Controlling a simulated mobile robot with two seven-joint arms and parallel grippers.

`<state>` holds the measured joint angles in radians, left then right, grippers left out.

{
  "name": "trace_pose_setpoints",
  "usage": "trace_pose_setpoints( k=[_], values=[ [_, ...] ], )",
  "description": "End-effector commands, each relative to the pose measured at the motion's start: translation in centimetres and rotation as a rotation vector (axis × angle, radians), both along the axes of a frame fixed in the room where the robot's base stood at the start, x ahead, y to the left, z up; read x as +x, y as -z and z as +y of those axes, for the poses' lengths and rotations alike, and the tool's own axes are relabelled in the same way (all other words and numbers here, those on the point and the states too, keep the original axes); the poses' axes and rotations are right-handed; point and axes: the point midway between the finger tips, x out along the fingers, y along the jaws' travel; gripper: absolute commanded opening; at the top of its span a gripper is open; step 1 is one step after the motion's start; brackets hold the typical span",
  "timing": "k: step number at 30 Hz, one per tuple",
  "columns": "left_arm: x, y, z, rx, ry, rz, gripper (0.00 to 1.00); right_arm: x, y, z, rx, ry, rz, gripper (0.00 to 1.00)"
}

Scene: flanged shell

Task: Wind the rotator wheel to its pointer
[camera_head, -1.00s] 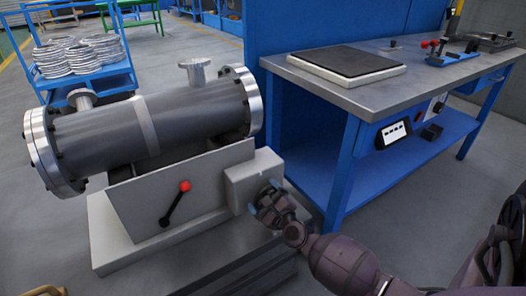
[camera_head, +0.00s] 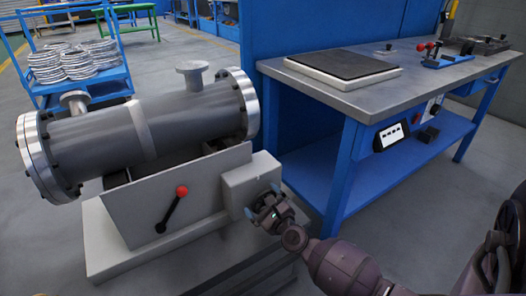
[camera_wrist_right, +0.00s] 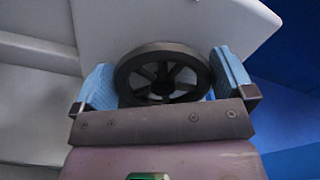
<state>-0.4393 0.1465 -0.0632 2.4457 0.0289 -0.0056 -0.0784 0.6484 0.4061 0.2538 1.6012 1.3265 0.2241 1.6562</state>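The dark spoked rotator wheel (camera_wrist_right: 162,73) sits on a pale grey housing in the right wrist view. In the head view my gripper hides it at the front of the pale box (camera_head: 250,178) on the rotator's end. My right gripper (camera_head: 262,205) is at this box. In the wrist view its two blue-padded fingers (camera_wrist_right: 164,80) are wide apart, one on each side of the wheel, close to the rim. I cannot tell whether the pads touch it. I cannot make out the pointer. The flanged shell (camera_head: 140,130) lies on the rotator. My left gripper is not in view.
A red-knobbed lever (camera_head: 175,205) is on the rotator's front plate. A blue workbench (camera_head: 375,97) stands close on the right, its leg near my right arm. A blue cart (camera_head: 85,95) with metal rings stands at the back left.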

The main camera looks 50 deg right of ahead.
Motion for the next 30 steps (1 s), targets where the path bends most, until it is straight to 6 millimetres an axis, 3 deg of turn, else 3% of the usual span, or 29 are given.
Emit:
trace_pose_setpoints(
  k=[11, 24, 30],
  values=[
    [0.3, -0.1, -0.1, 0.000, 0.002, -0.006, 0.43, -1.0, -0.2, 0.2, -0.002, 0.001, -0.002, 1.00],
    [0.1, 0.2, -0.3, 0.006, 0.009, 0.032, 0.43, -8.1, -0.2, 1.9, -0.001, -0.001, -0.001, 1.00],
    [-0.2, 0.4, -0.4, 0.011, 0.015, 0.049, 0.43, -10.1, -0.1, 2.4, -0.001, 0.000, 0.000, 1.00]
  ],
)
